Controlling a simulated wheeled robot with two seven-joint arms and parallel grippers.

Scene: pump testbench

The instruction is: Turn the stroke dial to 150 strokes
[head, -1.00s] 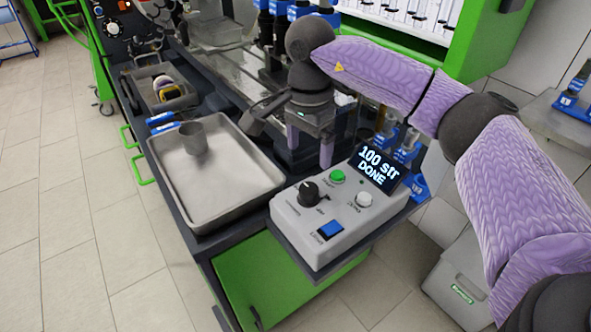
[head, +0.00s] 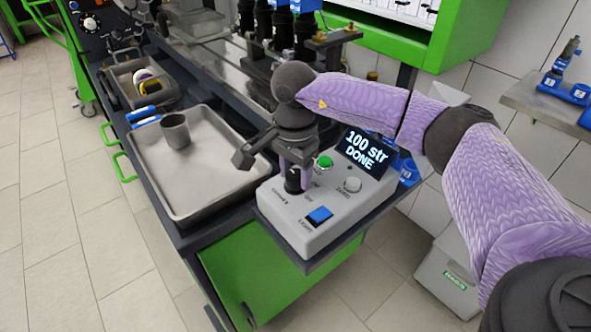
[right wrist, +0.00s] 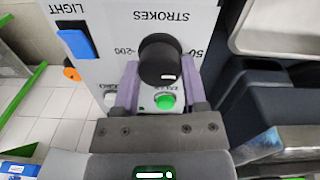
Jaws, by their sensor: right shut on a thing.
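The stroke dial is a black round knob (head: 292,182) on the grey control box (head: 308,238). My right gripper (head: 296,180) points down at the dial and is shut on it. In the right wrist view the dial (right wrist: 158,58) sits between the two purple fingers of that gripper (right wrist: 160,82). A white mark shows on its rim, on the side towards the green button. Labels "STROKES", "200" and "50" are readable around the dial; the rest is hidden. The display (head: 366,153) reads "100 str DONE". My left gripper is not in view.
The box also carries a green button (head: 325,162), a white button (head: 352,184) and a blue switch (head: 319,215), all close to the dial. Left of it lies a metal tray (head: 212,197) with a grey cup (head: 175,130). Open floor lies at the left.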

